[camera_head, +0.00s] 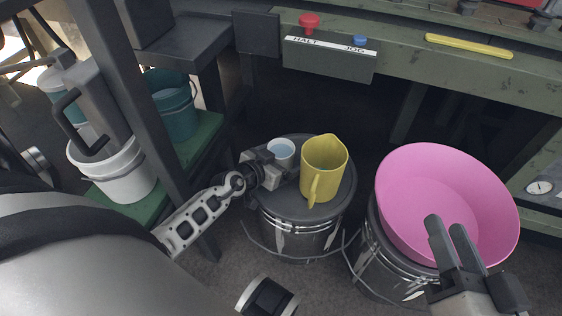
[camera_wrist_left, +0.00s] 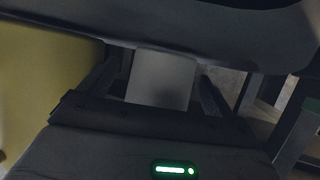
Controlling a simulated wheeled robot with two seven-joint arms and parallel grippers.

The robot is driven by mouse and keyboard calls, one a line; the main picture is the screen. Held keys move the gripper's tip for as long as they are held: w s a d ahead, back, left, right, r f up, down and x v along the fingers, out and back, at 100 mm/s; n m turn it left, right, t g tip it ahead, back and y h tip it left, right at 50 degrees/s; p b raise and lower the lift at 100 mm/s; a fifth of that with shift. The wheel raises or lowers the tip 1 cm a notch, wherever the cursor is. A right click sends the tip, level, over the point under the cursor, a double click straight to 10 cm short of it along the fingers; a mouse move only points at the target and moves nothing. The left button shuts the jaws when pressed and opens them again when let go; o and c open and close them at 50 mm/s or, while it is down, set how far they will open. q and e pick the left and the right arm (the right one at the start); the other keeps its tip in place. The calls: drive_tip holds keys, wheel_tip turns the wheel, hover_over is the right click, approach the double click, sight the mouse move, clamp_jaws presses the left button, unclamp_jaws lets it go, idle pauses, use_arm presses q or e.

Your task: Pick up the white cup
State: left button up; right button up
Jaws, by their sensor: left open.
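The white cup (camera_head: 281,148) stands upright on the lid of a dark drum (camera_head: 295,215) in the head view, just left of a yellow pitcher (camera_head: 322,172). My left gripper (camera_head: 274,163) is open at the near left side of the cup, low over the lid. In the left wrist view the cup's pale wall (camera_wrist_left: 160,78) shows between the two fingers of the left gripper (camera_wrist_left: 158,88). Whether the fingers touch it cannot be told. My right gripper (camera_head: 446,226) is open and empty in front of the pink basin (camera_head: 400,185).
The pitcher is close to the cup on its right. The basin sits on another drum (camera_head: 375,265). A grey post (camera_head: 140,110) and a green shelf (camera_head: 205,135) with buckets are at the left. A green bench (camera_head: 400,65) with a button box (camera_head: 330,58) runs behind.

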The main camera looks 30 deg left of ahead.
use_arm(q)
drive_tip(key=c, duration=1.1)
drive_tip(key=shift+c, duration=0.2)
drive_tip(key=shift+r, duration=0.1)
